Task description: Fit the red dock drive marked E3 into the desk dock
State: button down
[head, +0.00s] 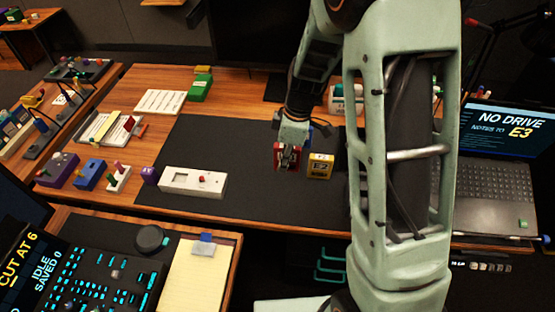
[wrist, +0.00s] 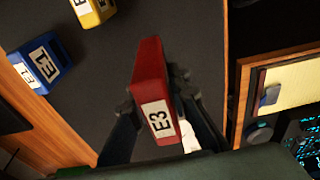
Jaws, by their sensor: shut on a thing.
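My gripper (head: 287,158) is shut on the red drive (head: 283,166) and holds it over the dark desk mat, just left of a yellow drive marked E2 (head: 320,167). In the wrist view, the red drive (wrist: 152,90) sits between both fingers (wrist: 150,93), its white E3 label facing the camera. Whether it touches the mat is unclear. A pale piece (wrist: 185,140) shows behind the fingers in the wrist view, mostly hidden.
A blue drive marked E1 (wrist: 43,64) and the yellow drive (wrist: 92,10) are close by. The laptop (head: 508,125) at right reads NO DRIVE and E3. Small coloured boxes (head: 90,173) stand at left. The mat (head: 220,140) is clear behind the white box.

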jog(key=s+d+r, duration=0.3)
jog(key=s, duration=0.4)
jog(key=shift+d+r+b, duration=0.25)
jog(key=shift+b, duration=0.1)
jog(key=w+d+r+m+h+p, duration=0.1)
jog(key=r+m+p, duration=0.3)
jog(key=m, duration=0.4)
jog(key=w+d+r+m+t+p, duration=0.1)
jog(key=w+d+r+m+p, duration=0.3)
jog(key=m, duration=0.4)
jog(key=shift+w+r+h+p, duration=0.3)
jog(key=shift+h+p, duration=0.1)
jog(key=shift+p, duration=0.4)
jog(key=shift+f, duration=0.15)
